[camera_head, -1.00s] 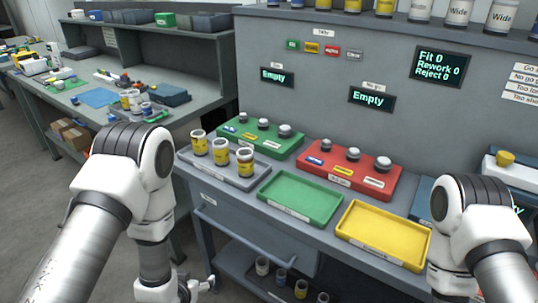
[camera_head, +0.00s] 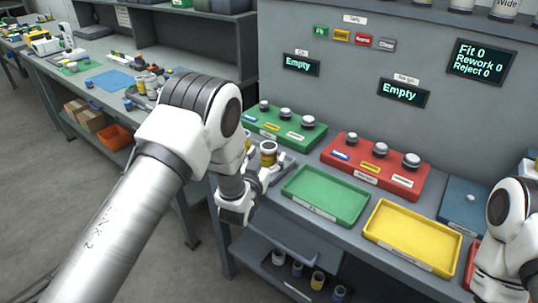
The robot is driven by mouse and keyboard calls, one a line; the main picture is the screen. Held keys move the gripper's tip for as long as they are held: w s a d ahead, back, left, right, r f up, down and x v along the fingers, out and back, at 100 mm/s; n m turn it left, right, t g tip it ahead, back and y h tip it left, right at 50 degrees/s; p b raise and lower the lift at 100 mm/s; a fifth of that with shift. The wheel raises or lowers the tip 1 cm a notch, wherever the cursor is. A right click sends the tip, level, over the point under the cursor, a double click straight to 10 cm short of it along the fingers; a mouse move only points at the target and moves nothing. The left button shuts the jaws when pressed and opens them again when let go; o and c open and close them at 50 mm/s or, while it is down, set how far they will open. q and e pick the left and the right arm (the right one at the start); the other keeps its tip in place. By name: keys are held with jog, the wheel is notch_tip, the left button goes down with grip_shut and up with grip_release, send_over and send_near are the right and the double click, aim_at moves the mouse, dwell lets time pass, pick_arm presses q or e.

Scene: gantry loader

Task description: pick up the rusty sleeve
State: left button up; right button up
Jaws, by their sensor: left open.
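Sleeves with yellow bands stand in the grey tray at the left end of the bench. One sleeve (camera_head: 268,155) shows clearly, and another (camera_head: 248,141) is mostly hidden behind my left arm. I cannot tell from this view which sleeve is rusty. My left gripper (camera_head: 273,170) is open at the tray, in front of and close to the clearer sleeve. I cannot tell whether it touches that sleeve. My arm hides most of the grey tray. My right arm comes in at the right edge, and its gripper is out of view.
A green gauge block (camera_head: 285,131) and a red gauge block (camera_head: 375,168) stand behind the trays. An empty green tray (camera_head: 325,195) and an empty yellow tray (camera_head: 412,236) lie to the right. Several cylinders stand on the shelf below (camera_head: 300,262).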

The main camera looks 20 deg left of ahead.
pick_arm(q)
grip_shut()
jog(key=shift+r, duration=0.1)
